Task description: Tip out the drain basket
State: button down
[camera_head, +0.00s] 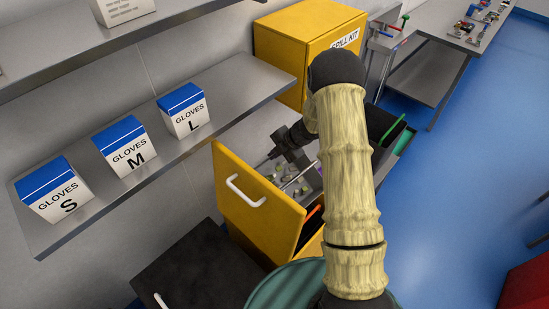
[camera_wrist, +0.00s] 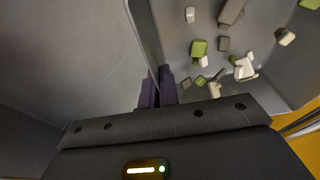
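The grey container (camera_wrist: 192,92) that I take for the drain basket shows in the wrist view as a thin wall with a grey floor to its right. Several green, white and grey pieces (camera_wrist: 199,48) are loose on that side. My gripper (camera_wrist: 157,90) has its two purple fingers close together, one on each side of the thin wall, and looks shut on it. In the head view my gripper (camera_head: 290,145) is low behind the open yellow drawer front (camera_head: 258,205). Small pieces show beside it; my forearm hides much of the drawer's right side.
A shelf (camera_head: 85,210) at left bears glove boxes (camera_head: 127,147). A yellow spill kit box (camera_head: 300,45) stands behind my arm. A dark bin (camera_head: 180,275) and a round green tub (camera_head: 285,285) stand in front. Blue floor (camera_head: 450,200) is open at right.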

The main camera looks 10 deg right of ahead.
aim_at(297, 177)
jog(key=shift+s+d+r+t+y+b, duration=0.35)
jog(key=shift+s+t+b, duration=0.15)
jog(key=shift+b, duration=2.1)
jog(key=shift+s+d+r+t+y+b, duration=0.25)
jog(key=shift+s+t+y+b, duration=0.2)
jog(key=shift+b, duration=2.15)
jog(key=s+d+f+n+t+y+b, duration=0.3)
jog(key=s+d+t+y+b, duration=0.3)
jog(key=b, duration=3.7)
jog(key=s+t+y, duration=0.3)
jog(key=s+t, duration=0.1)
jog(key=s, duration=0.1)
jog(key=shift+d+f+n+y, duration=0.25)
jog(key=shift+d+n+y, duration=0.05)
jog(key=shift+d+n, duration=0.1)
jog(key=shift+r, duration=0.15)
